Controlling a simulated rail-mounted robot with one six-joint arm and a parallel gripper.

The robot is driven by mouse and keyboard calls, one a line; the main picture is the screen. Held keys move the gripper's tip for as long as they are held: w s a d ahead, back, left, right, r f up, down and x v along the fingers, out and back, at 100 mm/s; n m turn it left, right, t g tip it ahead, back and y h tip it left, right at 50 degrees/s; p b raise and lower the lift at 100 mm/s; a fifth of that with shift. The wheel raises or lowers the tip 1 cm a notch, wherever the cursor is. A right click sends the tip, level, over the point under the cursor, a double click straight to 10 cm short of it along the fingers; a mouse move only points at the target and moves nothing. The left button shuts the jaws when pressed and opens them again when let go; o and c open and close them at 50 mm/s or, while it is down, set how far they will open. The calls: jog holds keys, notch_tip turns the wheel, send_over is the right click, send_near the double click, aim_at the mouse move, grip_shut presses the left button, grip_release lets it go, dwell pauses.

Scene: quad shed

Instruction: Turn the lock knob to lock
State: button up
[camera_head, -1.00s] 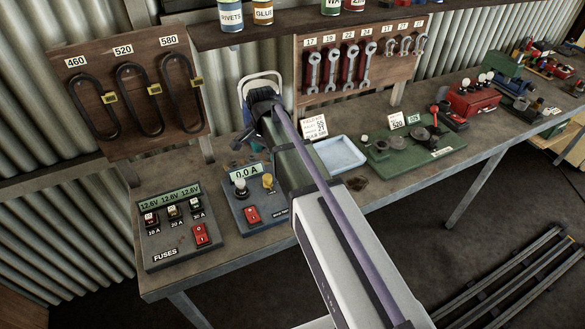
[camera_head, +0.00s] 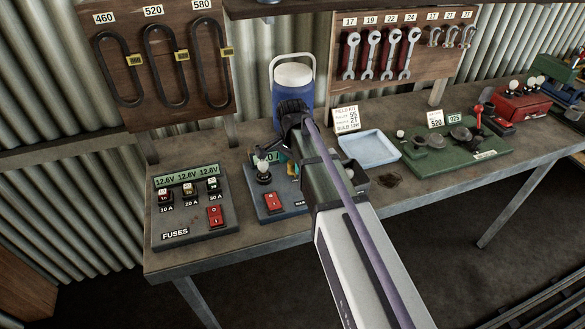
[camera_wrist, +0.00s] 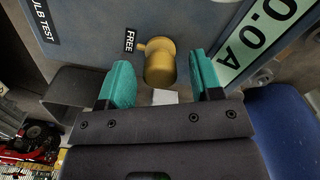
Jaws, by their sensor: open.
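The lock knob (camera_wrist: 160,62) is a round brass knob with a small nub on its left side, towards the FREE label (camera_wrist: 130,40). It is on the face of the blue-grey bulb test box (camera_wrist: 90,20). My gripper (camera_wrist: 162,79) is open, with one teal finger on each side of the knob in the wrist view. Gaps show between knob and fingers, and nothing is held. In the head view the box (camera_head: 290,204) stands on the bench with a red switch (camera_head: 273,201) and a bulb in its socket (camera_head: 263,171). My arm hides much of its right side, and the knob is not clear there.
The fuse panel (camera_head: 190,208) stands to the left of the box. A blue jug (camera_head: 293,96) is behind it. A pale blue tray (camera_head: 368,149) and a green board (camera_head: 455,143) lie to the right. Wrenches (camera_head: 390,52) hang on a rack above the bench.

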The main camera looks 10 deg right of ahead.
jog(key=c, duration=0.9)
jog(key=shift+n, duration=0.4)
jog(key=n, duration=0.3)
jog(key=shift+n, duration=0.3)
jog(key=n, duration=0.9)
jog(key=shift+d+n, duration=0.1)
jog(key=shift+n, duration=2.2)
